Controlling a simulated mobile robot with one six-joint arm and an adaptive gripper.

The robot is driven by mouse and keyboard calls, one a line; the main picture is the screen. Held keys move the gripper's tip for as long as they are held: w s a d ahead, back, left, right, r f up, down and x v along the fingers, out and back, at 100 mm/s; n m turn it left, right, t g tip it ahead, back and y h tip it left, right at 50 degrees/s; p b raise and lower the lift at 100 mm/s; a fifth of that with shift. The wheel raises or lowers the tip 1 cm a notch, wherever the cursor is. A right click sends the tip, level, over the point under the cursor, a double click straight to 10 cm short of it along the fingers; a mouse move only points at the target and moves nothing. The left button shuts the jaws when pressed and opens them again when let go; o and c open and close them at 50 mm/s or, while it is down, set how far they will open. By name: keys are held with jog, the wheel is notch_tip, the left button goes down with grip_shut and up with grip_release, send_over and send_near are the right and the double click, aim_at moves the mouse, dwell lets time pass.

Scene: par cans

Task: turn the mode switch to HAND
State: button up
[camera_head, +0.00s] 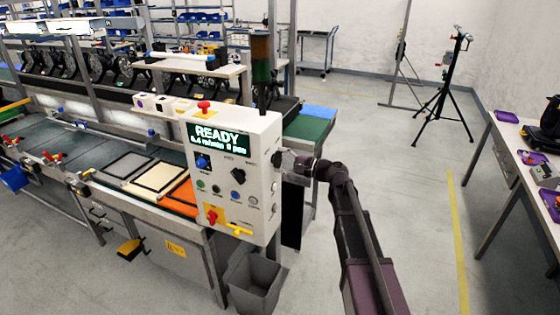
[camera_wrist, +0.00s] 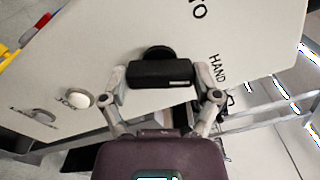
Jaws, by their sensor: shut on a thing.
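The mode switch is a black bar-shaped knob (camera_wrist: 160,73) on the light grey panel (camera_wrist: 125,30) in the wrist view. My gripper (camera_wrist: 161,91) is shut on it, one finger at each end of the bar. The bar lies nearly level in this view, with a small white mark near its right end. The word HAND stands to the right of the knob, and a cut-off label ending in "TO" stands above and right. In the head view my gripper (camera_head: 283,161) meets the right side of the control box (camera_head: 262,150); the switch is mostly hidden there.
A white button (camera_wrist: 80,100) marked JOG sits left of the knob. The box front has a READY display (camera_head: 217,136), knobs and buttons. A grey bin (camera_head: 254,282) stands below the box.

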jog(key=shift+m, duration=1.3)
jog(key=o, duration=1)
jog(key=shift+c, duration=0.2)
jog(key=v, duration=1.2)
